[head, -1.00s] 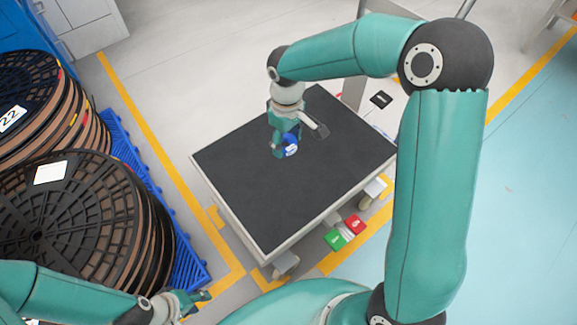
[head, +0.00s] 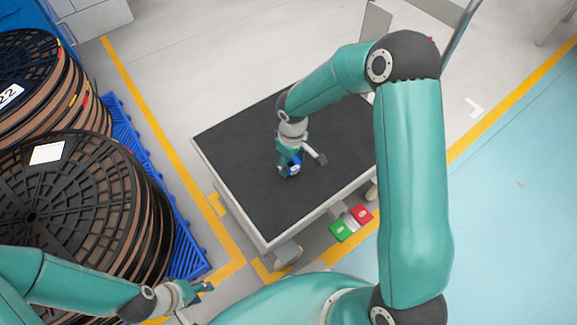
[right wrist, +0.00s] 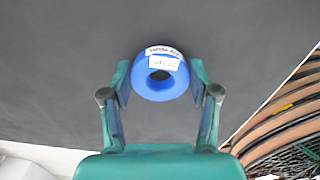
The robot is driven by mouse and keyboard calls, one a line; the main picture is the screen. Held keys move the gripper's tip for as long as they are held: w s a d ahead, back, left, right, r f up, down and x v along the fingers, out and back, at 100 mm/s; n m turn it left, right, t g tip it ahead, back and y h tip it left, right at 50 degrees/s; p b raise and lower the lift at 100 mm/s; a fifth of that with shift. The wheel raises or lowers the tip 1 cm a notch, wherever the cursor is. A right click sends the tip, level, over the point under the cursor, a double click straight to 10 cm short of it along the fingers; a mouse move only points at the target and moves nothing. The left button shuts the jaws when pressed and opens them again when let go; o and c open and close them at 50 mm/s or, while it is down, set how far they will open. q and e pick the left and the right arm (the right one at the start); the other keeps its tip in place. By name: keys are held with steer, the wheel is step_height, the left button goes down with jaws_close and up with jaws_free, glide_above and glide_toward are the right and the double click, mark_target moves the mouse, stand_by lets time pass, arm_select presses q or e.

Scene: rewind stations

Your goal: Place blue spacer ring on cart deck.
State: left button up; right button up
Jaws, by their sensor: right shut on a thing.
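The blue spacer ring (right wrist: 160,78) shows in the right wrist view with white labels on its upper side. My right gripper (right wrist: 161,90) is shut on it, one finger at each side. In the head view the ring (head: 294,168) and the right gripper (head: 292,165) are over the middle of the cart deck (head: 240,180), a dark flat top with a pale rim. Whether the ring touches the deck cannot be told. My left gripper (head: 200,292) is at the lower left, away from the cart; its fingertips are too small to judge.
Stacks of black reels (head: 70,200) stand on a blue pallet (head: 185,240) to the left. Green (head: 343,231) and red (head: 362,214) pedals are at the cart's near side. Much of the deck around the ring is bare.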

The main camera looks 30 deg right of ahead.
steer(key=shift+f, duration=0.6)
steer(key=shift+f, duration=0.1)
steer(key=o, duration=1.1)
steer(key=shift+o, duration=0.2)
steer(key=shift+r, duration=0.25)
step_height(320, 180, up, 12)
steer(key=p, duration=0.3)
steer(key=shift+f, duration=0.1)
